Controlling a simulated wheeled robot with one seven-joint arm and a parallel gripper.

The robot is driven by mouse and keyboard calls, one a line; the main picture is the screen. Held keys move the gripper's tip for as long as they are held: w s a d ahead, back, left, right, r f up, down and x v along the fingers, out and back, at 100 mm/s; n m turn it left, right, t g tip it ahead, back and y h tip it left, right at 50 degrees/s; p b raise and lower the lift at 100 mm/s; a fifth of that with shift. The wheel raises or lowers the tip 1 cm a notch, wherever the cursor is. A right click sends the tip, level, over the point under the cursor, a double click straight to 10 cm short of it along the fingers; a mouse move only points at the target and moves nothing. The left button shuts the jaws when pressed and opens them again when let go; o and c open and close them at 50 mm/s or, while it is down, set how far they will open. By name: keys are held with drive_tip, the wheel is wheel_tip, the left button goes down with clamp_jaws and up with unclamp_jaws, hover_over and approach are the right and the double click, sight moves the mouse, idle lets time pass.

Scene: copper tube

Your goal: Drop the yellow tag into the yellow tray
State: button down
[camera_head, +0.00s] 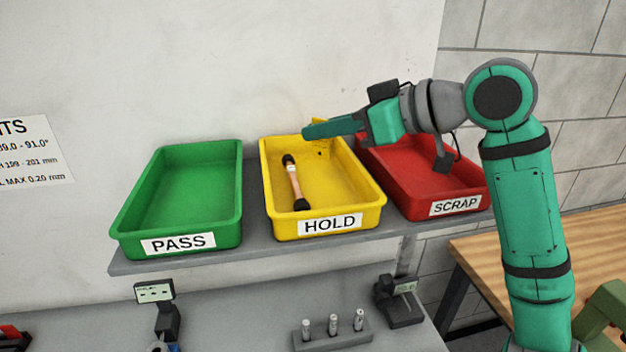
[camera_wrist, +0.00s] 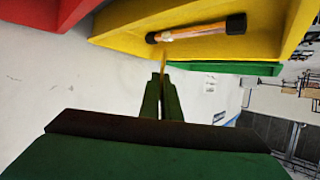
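The yellow tray (camera_head: 352,197), labelled HOLD, stands on the shelf between the other two trays. It also shows across the top of the wrist view (camera_wrist: 200,52). My gripper (camera_head: 308,131) is over the tray's back end, pointing left. In the wrist view its fingers (camera_wrist: 161,82) are close together with a thin yellow edge between them. This looks like the yellow tag (camera_head: 320,123), held on edge.
A copper tube (camera_head: 295,185) with black ends lies in the yellow tray's left part. The green PASS tray (camera_head: 182,200) is at left and the red SCRAP tray (camera_head: 420,178) at right, under my arm. A wall rises behind. Small posts in a block (camera_head: 333,326) stand below.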

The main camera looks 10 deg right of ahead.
sight(329, 147)
drive_tip(key=shift+f, duration=1.65)
drive_tip(key=c, duration=1.9)
unclamp_jaws()
drive_tip(key=v, duration=1.1)
drive_tip(key=shift+a, duration=0.1)
